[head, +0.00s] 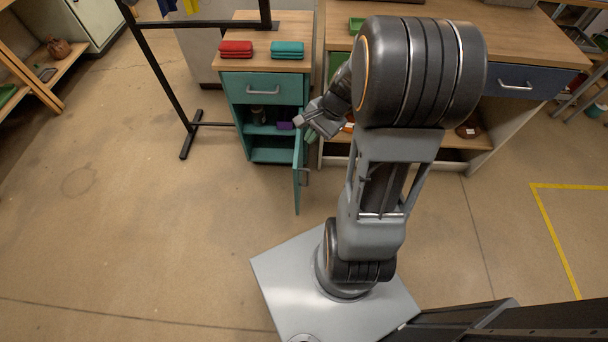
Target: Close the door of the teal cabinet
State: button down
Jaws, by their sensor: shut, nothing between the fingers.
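The teal cabinet (235,112) stands at the back centre, with a drawer (263,88) on top and an open compartment with shelves below. Its door (297,180) is hinged on the right and stands wide open, seen nearly edge-on, pointing toward me. A handle shows on the door's right, outer side. My gripper (299,122) is shut and empty, close to the top of the door near the hinge side. I cannot tell whether it touches the door. My arm hides part of the area right of the cabinet.
Red (236,48) and teal (287,50) stacked items lie on the cabinet top. Inside are a purple item (285,125) and a jar-like object (258,115). A black metal frame (190,128) stands left. A wooden workbench with a blue drawer (515,82) stands right. The floor before the cabinet is clear.

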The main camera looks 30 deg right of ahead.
jog(key=d+f+m+t+y+b, duration=0.1)
jog(key=d+f+m+b, duration=0.1)
jog(key=d+f+m, duration=0.3)
jog(key=w+d+f+m+t+y+b, duration=0.1)
jog(key=d+f+m+b, duration=0.1)
jog(key=f, duration=0.5)
jog(key=d+f+m+t+y+b, duration=0.1)
jog(key=d+f+m+b, duration=0.1)
jog(key=d+f+m, duration=0.3)
jog(key=w+a+f+b, duration=0.1)
jog(key=w+a+f, duration=0.1)
jog(key=a+f, duration=0.2)
jog(key=w+a+f+n+b, duration=0.1)
jog(key=w+a+f, duration=0.2)
jog(key=a, duration=0.4)
jog(key=shift+w+a+f, duration=0.15)
jog(key=shift+w+f, duration=0.2)
jog(key=shift+f, duration=0.45)
